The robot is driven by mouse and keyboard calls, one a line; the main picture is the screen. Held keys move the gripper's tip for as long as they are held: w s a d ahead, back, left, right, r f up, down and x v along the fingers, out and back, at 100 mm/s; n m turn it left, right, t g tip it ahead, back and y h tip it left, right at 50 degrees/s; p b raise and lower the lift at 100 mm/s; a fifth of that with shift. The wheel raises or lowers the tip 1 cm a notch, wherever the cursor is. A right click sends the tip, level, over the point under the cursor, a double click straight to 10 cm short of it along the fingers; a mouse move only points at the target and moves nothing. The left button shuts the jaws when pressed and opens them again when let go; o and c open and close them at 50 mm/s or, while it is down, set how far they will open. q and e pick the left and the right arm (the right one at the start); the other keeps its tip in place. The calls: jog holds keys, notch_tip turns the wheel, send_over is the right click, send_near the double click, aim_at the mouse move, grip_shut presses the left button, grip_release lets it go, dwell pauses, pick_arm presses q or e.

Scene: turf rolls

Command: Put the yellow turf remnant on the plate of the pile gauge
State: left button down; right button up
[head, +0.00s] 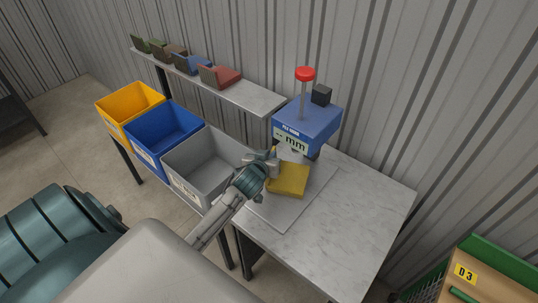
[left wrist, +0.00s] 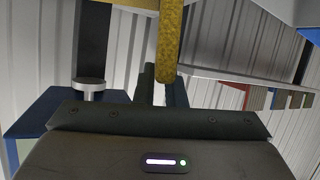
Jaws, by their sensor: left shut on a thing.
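The yellow turf remnant (head: 288,181) is a flat square piece in front of the pile gauge. My left gripper (head: 270,167) is shut on its left edge. In the left wrist view the remnant (left wrist: 171,40) shows edge-on between the fingers (left wrist: 162,85). The pile gauge (head: 307,124) has a blue head, a red knob and an "mm" display. Its pale plate (head: 280,216) lies on the table, partly hidden under the remnant. I cannot tell whether the remnant touches the plate. My right gripper is not in view.
The marble-look table (head: 368,208) is clear to the right. Yellow (head: 130,109), blue (head: 165,138) and grey (head: 186,180) bins stand to the left. A shelf (head: 252,96) behind holds several coloured samples. A crate marked D3 (head: 490,283) stands at the lower right.

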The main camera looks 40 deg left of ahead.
pick_arm(q)
jog(key=c, duration=1.5)
grip_release()
jog(key=shift+f, duration=0.1)
jog(key=shift+r, duration=0.2)
jog(key=shift+s, duration=0.3)
jog(key=b+v, duration=0.2)
jog(key=v, duration=0.9)
jog(key=shift+s+b, duration=0.15)
jog(key=shift+b, duration=0.15)
jog(key=shift+r, duration=0.1)
